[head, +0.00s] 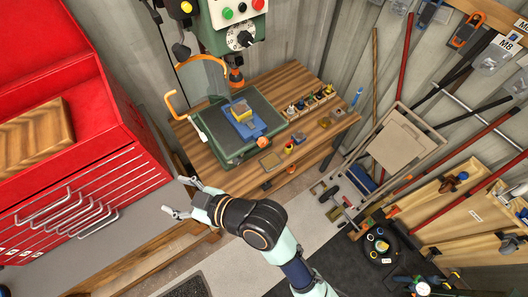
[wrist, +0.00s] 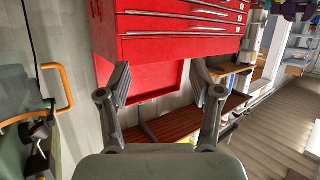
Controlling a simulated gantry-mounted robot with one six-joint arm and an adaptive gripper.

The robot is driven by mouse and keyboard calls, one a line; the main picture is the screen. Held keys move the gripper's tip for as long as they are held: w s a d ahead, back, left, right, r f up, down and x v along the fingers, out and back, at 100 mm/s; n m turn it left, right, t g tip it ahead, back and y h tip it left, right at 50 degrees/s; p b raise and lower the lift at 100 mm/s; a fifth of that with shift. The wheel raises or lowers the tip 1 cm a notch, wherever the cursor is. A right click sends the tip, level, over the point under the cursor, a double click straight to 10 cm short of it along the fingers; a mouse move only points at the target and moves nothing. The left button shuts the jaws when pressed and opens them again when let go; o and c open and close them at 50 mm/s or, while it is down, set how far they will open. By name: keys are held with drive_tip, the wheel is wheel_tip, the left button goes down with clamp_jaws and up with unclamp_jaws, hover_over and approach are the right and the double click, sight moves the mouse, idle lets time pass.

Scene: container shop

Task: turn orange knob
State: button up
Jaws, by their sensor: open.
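A rounded orange part (head: 236,75) sits below the green drill press head in the head view. A bent orange handle (head: 172,106) stands at the press's left and also shows at the left of the wrist view (wrist: 66,78). My gripper (head: 178,196) is open and empty, left of and below the bench in the head view. In the wrist view its spread fingers (wrist: 162,78) face the red cabinet, touching nothing.
A red tool cabinet (head: 105,172) stands at the left. A folding chair (head: 408,135) leans at the right. Floor shows left of my arm.

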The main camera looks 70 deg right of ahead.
drive_tip(key=s+d+f+m+t+h+b, duration=0.1)
drive_tip(key=s+d+f+m+h+b, duration=0.15)
drive_tip(key=d+f, duration=0.45)
drive_tip(key=s+d+f+m+t+h+b, duration=0.1)
drive_tip(key=s+d+f+h+b, duration=0.2)
drive_tip(key=d+f, duration=0.45)
drive_tip(key=m+g+h+b, duration=0.1)
drive_tip(key=m+h+b, duration=0.1)
drive_tip(key=m+h, duration=0.3)
approach(264, 144)
drive_tip(key=x, duration=0.2)
drive_tip(key=shift+y, duration=0.25)
drive_tip(key=p+x, duration=0.1)
drive_tip(key=x, duration=0.7)
drive_tip(key=shift+d+p, duration=0.15)
drive_tip(key=shift+p, duration=0.25)
drive_tip(key=shift+s, duration=0.1)
drive_tip(key=c, duration=1.2)
drive_tip(key=shift+o, duration=0.2)
